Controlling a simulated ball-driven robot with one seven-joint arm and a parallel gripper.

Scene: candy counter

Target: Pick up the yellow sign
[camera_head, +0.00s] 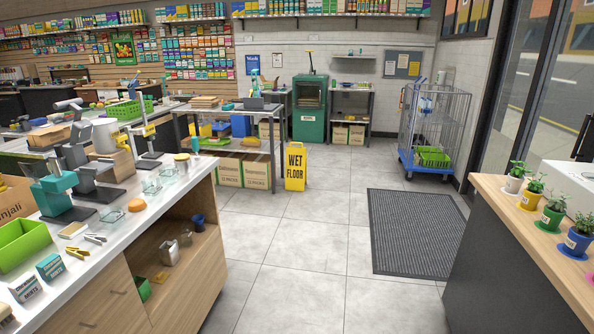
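The yellow sign (295,168) stands upright on the grey tiled floor, in the middle of the view and some way off. It reads "WET FLOOR" in black letters. It stands just right of a steel table with cardboard boxes under it, and nothing covers its front face. My gripper is not in view.
A cluttered counter (205,163) fills the left and a wooden-topped counter (532,250) with potted plants the right. A dark mat (415,232) lies on the floor between. A wire cage trolley (431,130) stands at the back right. Open tiled floor (305,255) leads to the sign.

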